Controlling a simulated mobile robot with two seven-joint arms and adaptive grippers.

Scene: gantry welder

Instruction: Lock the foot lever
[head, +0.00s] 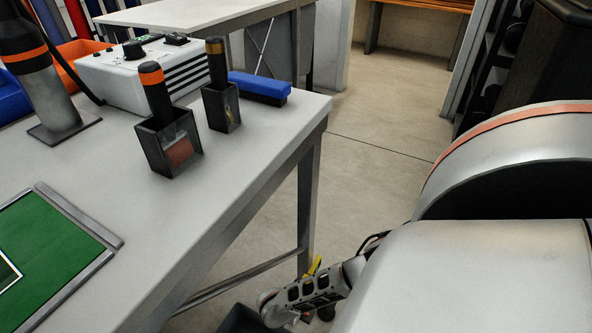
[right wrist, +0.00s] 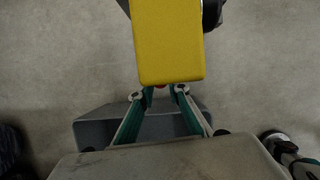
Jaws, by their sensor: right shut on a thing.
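A yellow block-shaped piece (right wrist: 170,45), which looks like the foot lever's pedal, fills the top middle of the right wrist view over the concrete floor. A small yellow part (head: 314,266) also shows low beside the table leg in the head view. My right gripper (right wrist: 160,95) has its two fingertips close together at the near end of the yellow piece, shut on it. The exact contact is partly hidden under the yellow piece. In the head view my right gripper is down near the floor, at the bottom centre. My left gripper is in neither view.
A grey-topped table (head: 225,165) stands to the left, its leg (head: 306,200) close to my right arm. It carries two tool holders (head: 180,140), a white control box (head: 130,75) and a blue brush-like block (head: 260,86). A grey bin-like shape (right wrist: 95,130) lies under my right gripper.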

